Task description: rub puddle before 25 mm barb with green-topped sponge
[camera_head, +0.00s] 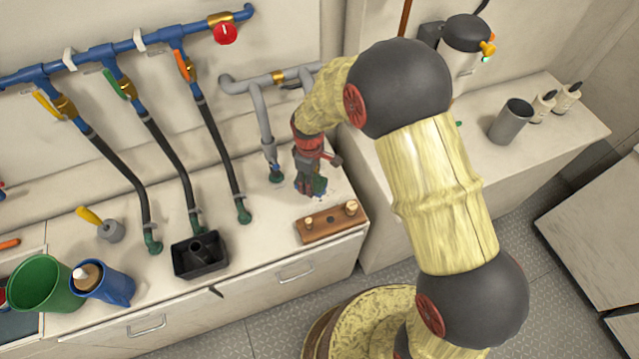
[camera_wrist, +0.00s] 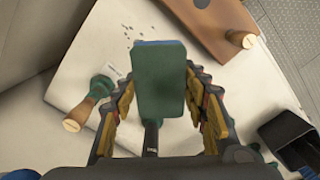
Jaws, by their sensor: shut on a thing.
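My gripper (camera_head: 312,186) is low over the counter, shut on the green-topped sponge (camera_wrist: 160,80), which has a blue edge at its far end. The sponge shows between the fingers in the wrist view; in the head view it is small and partly hidden by my gripper. Dark drops (camera_wrist: 118,60) lie on the pale counter just beyond and left of the sponge; the puddle's full outline is unclear. A green barb with a wooden end (camera_wrist: 90,105) is left of the fingers. In the head view a green barb (camera_head: 276,174) stands left of my gripper. No size marking is readable.
A wooden block with pegs (camera_head: 328,222) lies close in front of my gripper. Several hoses end in green fittings (camera_head: 243,214) to the left. A black tray (camera_head: 200,255), a blue jug (camera_head: 104,286) and a green bucket (camera_head: 46,284) stand further left.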

